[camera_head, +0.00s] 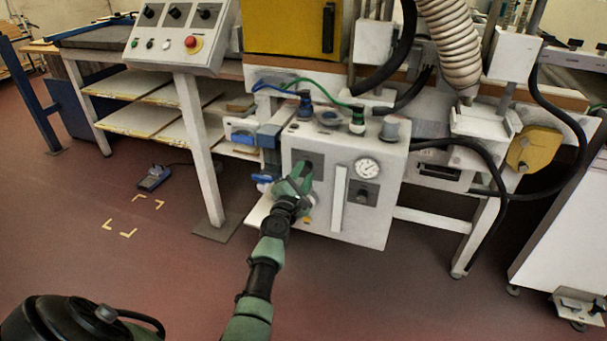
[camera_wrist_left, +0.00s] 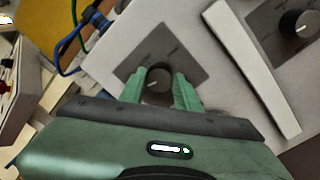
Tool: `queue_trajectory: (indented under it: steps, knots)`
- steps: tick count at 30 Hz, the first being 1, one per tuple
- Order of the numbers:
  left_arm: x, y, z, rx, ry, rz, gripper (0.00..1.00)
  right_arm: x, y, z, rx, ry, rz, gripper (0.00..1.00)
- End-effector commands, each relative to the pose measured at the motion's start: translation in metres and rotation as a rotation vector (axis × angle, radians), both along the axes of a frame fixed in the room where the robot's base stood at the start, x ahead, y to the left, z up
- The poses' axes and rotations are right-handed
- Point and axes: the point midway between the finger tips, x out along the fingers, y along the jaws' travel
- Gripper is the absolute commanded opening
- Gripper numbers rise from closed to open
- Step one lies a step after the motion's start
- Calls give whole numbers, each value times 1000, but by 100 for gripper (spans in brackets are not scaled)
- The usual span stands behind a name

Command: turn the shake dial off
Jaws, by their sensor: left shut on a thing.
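A white control box (camera_head: 320,222) hangs at the front of the machine and carries two dark dials on grey plates. My left gripper (camera_head: 298,178) reaches up to the left plate, and its green fingers mostly hide the dial there in the head view. In the left wrist view this black dial (camera_wrist_left: 159,74) sits between the two fingers of my left gripper (camera_wrist_left: 160,88), which are shut on its sides. A pale pointer mark shows on its face. The plates' lettering is too small to read. The other dial (camera_head: 362,196) is below the gauge; it also shows in the left wrist view (camera_wrist_left: 297,23).
A round gauge (camera_head: 367,168) and a white vertical bar (camera_head: 338,198) are right of the held dial. Blue and green hoses run above the box. A sloped panel (camera_head: 180,35) with a red button stands upper left.

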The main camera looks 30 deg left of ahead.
Motion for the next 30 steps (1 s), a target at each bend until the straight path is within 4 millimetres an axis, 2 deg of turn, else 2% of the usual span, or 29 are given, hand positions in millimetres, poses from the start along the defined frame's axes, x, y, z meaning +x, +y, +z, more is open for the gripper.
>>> queue_trajectory:
  steps: [8,9,11,12,22,24,30]
  knots:
    - [-1,1,-1,-5,0,1,0,0,0,0,0,0,0,64]
    - [-1,1,-1,-4,0,1,35,0,0,0,0,0,0,64]
    - [-1,1,-1,-4,0,1,52,0,0,0,0,0,0,64]
    - [0,1,-1,-4,0,1,54,0,0,0,0,0,0,64]
    - [-3,-1,-1,-2,1,0,54,1,0,1,0,-2,0,64]
    - [-10,-3,-1,-2,2,1,54,1,0,0,2,-5,0,64]
    - [-43,-12,-3,-3,3,1,54,-14,-1,-25,-1,16,3,64]
